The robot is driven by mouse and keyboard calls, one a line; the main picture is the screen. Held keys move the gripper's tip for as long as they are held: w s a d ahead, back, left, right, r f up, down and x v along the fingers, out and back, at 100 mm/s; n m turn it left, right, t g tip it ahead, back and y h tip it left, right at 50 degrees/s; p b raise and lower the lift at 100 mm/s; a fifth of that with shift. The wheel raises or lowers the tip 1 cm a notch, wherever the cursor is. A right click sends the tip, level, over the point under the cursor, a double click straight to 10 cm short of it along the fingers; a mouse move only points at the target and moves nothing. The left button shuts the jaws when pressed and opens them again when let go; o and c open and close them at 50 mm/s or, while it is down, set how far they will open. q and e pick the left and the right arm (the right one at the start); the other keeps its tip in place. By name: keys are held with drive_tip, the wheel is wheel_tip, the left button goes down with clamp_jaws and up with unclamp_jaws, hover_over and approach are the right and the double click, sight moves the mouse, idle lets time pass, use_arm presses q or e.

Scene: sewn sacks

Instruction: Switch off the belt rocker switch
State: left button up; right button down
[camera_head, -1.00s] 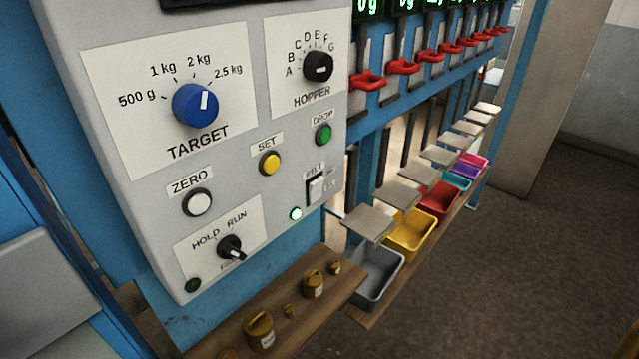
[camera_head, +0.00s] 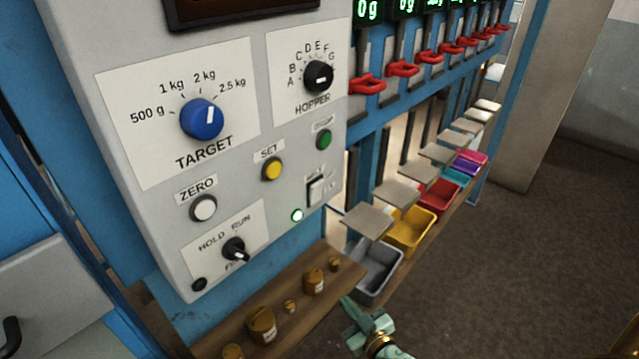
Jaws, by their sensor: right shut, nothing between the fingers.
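The belt rocker switch (camera_head: 316,191) is a small white rocker low on the right side of the grey control panel (camera_head: 275,225), under a small label. A lit green-white lamp (camera_head: 297,215) sits just below and left of it. My right gripper (camera_head: 350,308) comes in from the bottom edge, teal-green, in front of the wooden shelf and below the switch. It is shut and empty, and touches nothing that I can see. My left gripper is not in view.
The panel also carries a blue target knob (camera_head: 202,119), a black hopper knob (camera_head: 318,77), yellow (camera_head: 271,169) and green (camera_head: 324,140) buttons and a hold/run knob (camera_head: 235,249). Brass weights (camera_head: 262,324) stand on the shelf (camera_head: 225,335). A grey bin (camera_head: 378,272) is right of it.

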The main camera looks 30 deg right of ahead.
wheel_tip(320, 180, up, 17)
drive_tip(key=w+d+t, duration=0.1)
drive_tip(key=w+t, duration=0.2)
drive_tip(key=t, duration=0.9)
approach(317, 193)
drive_tip(key=s+d+r, duration=0.5)
drive_tip(key=s+r, duration=0.1)
drive_tip(key=r, duration=0.1)
drive_tip(key=shift+w+f+n, duration=0.15)
drive_tip(key=shift+f+n, duration=0.1)
drive_tip(key=shift+n, duration=0.15)
drive_tip(key=w+a+r+b, duration=0.1)
drive_tip(key=w+a, duration=0.2)
drive_tip(key=w, duration=0.5)
drive_tip(key=shift+a+b, duration=0.15)
drive_tip(key=shift+b, duration=0.15)
drive_tip(key=shift+w, duration=0.15)
drive_tip(key=shift+w+a+r+g, duration=0.1)
drive_tip(key=shift+w+a+g, duration=0.1)
drive_tip(key=shift+w+g, duration=0.1)
